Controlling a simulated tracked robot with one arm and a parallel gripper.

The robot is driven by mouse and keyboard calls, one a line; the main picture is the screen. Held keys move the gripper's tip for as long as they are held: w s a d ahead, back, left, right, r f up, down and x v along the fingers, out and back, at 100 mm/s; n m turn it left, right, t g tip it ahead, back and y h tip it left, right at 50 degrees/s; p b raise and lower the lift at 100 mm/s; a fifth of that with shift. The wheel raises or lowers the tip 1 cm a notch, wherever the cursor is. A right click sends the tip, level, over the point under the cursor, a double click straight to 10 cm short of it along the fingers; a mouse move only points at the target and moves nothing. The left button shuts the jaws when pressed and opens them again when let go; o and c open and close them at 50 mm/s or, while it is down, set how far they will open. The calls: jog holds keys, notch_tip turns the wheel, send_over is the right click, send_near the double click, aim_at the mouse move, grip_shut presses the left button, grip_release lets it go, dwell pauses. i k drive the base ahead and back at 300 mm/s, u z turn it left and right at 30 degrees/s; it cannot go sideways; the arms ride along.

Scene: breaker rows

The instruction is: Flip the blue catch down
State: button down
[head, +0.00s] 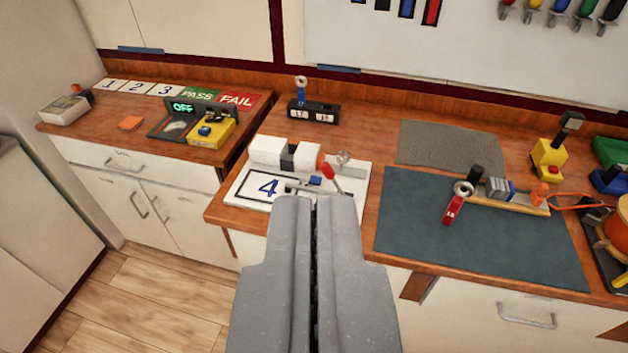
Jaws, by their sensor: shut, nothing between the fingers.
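My gripper (305,203) is shut and empty, pointing forward at the front edge of the white board (246,203) marked 4. A small blue piece (315,181) with metal parts beside it sits on that board just beyond my fingertips; I cannot tell whether they touch. Farther back, a blue upright catch (300,94) with a ring at its top stands on a black box (314,114) with two white labels. My gripper is well short of this box. Which blue part is the catch is not certain from this view.
The board also bears a white cylinder (268,151) and a red-tipped lever (328,171). Right is a dark mat (420,230) with a red lever (454,206) and a wooden strip. Left, a separate counter holds a yellow box (212,133). The wood around the black box is mostly clear.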

aim_at(313, 181)
jog(key=k, duration=0.7)
jog(key=u, duration=0.35)
jog(key=i, duration=0.5)
jog(key=u, duration=0.9)
jog(key=i, duration=1.15)
jog(key=z, duration=0.5)
jog(key=i, duration=1)
jog(key=z, duration=0.8)
